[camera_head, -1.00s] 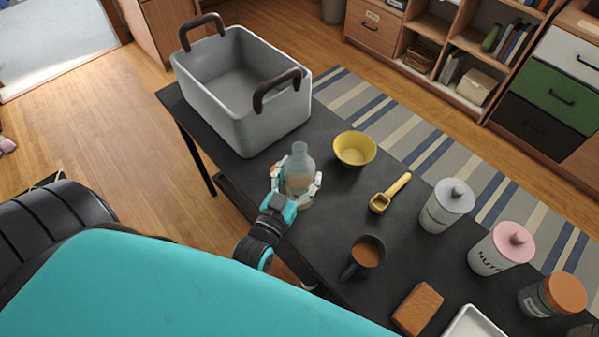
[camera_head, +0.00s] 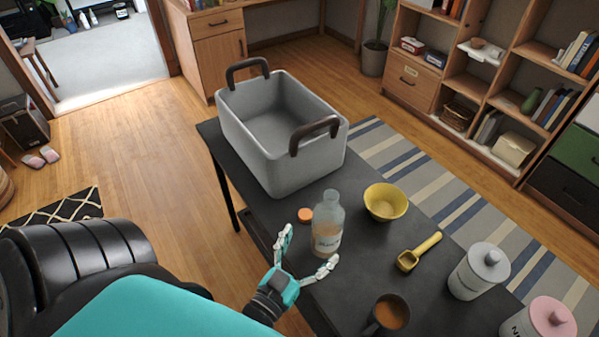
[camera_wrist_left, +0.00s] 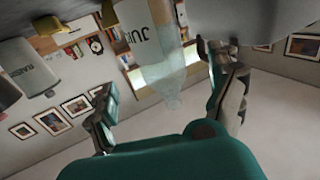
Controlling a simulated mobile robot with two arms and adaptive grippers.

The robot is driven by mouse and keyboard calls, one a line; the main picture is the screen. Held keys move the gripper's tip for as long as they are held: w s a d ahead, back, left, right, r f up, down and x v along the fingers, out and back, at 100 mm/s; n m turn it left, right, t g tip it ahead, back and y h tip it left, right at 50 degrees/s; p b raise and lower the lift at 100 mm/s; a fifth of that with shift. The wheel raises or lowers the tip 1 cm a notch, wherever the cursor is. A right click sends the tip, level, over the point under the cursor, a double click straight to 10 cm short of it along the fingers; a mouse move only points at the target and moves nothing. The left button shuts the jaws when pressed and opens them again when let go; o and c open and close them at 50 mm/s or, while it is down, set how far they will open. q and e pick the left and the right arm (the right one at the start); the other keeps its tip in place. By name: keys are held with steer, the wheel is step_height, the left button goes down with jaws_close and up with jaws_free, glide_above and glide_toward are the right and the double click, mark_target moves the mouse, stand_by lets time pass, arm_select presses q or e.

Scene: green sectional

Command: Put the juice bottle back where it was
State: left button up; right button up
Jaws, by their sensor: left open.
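The juice bottle (camera_head: 328,222) is clear, with orange-brown juice in its lower part and a label. My right gripper is not in view.
The grey bin (camera_head: 252,150) with brown handles stands at the table's far left end. A yellow bowl (camera_head: 386,202), a yellow scoop (camera_head: 418,252), a brown-filled mug (camera_head: 388,315) and lidded canisters (camera_head: 480,272) stand to the right. A striped rug (camera_head: 440,195) lies beyond the table.

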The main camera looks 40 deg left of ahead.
arm_select(q)
steer(key=s, duration=0.4)
steer(key=shift+d, duration=0.15)
